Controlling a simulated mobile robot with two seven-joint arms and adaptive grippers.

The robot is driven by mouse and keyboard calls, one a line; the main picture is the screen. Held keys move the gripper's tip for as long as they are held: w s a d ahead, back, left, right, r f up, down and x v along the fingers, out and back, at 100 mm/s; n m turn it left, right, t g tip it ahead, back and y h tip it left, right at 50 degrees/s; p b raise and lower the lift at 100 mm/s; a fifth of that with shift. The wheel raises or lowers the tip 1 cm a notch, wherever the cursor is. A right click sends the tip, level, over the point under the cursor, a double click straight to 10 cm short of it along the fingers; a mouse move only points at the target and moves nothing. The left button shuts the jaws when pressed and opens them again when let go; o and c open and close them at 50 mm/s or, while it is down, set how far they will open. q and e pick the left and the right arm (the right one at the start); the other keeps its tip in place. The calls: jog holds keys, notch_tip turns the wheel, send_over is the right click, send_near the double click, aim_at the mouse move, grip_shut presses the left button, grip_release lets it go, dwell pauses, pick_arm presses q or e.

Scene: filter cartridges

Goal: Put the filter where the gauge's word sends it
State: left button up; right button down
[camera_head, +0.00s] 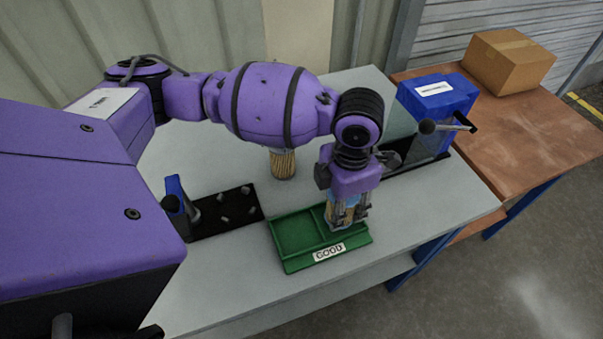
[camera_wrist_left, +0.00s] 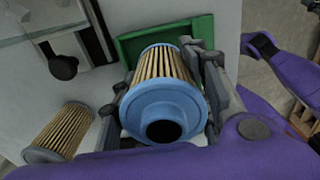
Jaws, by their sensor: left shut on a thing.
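My left gripper (camera_head: 347,218) is shut on a filter (camera_wrist_left: 165,98), which has a tan pleated body and a blue end cap with a dark hole. In the head view the filter (camera_head: 333,217) is partly hidden by the fingers. It is upright at the right part of the green tray (camera_head: 288,264), whose front label (camera_head: 329,252) reads GOOD. I cannot tell whether the filter touches the tray floor. The blue gauge (camera_head: 437,103) stands at the right back with a white label too small to read. My right gripper is not in view.
A second pleated filter (camera_head: 283,164) stands on the grey table behind my arm; its grey cap shows in the wrist view (camera_wrist_left: 44,155). A black pegged base (camera_head: 228,208) with a blue upright part lies left of the tray. A cardboard box (camera_head: 508,60) sits on the brown table.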

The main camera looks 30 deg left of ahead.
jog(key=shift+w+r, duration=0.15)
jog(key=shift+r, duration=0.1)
pick_arm(q)
jog(key=shift+f+p, duration=0.35)
jog(key=shift+f, duration=0.1)
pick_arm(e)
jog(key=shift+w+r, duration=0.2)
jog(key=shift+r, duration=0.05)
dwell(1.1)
pick_arm(q)
jog(key=o, duration=1.3)
jog(key=shift+c, duration=0.2)
jog(key=o, duration=0.4)
jog(key=shift+r, duration=0.15)
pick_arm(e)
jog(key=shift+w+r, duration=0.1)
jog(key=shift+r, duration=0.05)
pick_arm(q)
jog(key=shift+r+p, duration=0.6)
jog(key=shift+r, duration=0.3)
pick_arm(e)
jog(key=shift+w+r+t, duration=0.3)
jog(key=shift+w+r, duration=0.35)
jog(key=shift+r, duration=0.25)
